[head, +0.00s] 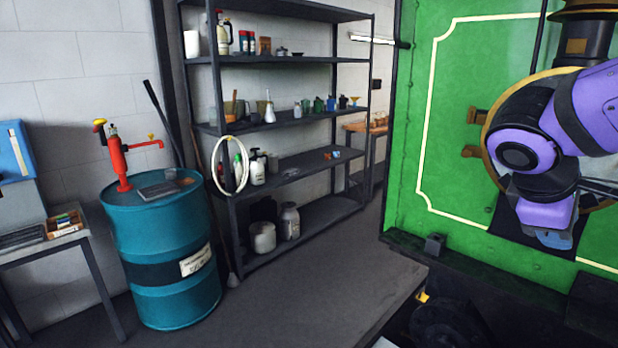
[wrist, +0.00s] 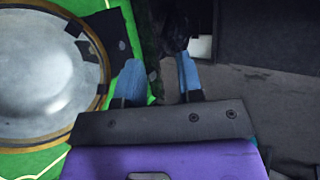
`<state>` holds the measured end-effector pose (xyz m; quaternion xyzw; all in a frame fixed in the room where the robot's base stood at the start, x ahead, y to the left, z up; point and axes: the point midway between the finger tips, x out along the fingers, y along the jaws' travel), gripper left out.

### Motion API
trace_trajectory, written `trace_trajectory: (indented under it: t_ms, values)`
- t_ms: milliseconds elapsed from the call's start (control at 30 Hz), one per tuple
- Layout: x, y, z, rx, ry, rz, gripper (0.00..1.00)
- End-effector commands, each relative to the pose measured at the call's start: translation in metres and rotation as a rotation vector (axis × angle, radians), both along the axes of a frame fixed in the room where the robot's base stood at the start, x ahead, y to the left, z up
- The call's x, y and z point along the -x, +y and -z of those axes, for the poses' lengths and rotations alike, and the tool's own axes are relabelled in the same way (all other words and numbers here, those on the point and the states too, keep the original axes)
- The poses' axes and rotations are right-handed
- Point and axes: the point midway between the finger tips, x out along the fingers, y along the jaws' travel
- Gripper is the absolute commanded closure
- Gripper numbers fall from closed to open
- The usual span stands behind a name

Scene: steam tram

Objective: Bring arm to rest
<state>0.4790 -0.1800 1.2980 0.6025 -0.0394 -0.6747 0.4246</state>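My purple arm is raised at the right of the head view, bent in front of the green tram side (head: 460,120). My gripper hangs below the wrist in the head view (head: 556,238), its blue fingertips partly hidden. In the wrist view my gripper (wrist: 159,72) shows two blue fingers standing apart with nothing held between them. The round brass-rimmed plate (wrist: 45,70) on the green panel lies left of the fingers in the wrist view. In the head view my arm covers most of this plate.
A teal drum (head: 165,250) with a red pump (head: 120,160) stands at the left beside a small table (head: 60,240). A black shelf rack (head: 290,165) with bottles and cans stands behind. The grey floor (head: 330,290) between rack and tram is clear.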

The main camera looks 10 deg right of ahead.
Motion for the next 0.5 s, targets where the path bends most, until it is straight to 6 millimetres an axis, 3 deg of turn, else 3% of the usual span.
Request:
trace_trajectory:
  t_ms: [200, 500]
  values:
    - [0.032, 0.051, 0.0, -0.396, -0.272, 0.201, 0.66]
    - [0.046, 0.102, -0.016, -0.756, -0.511, 0.379, 0.66]
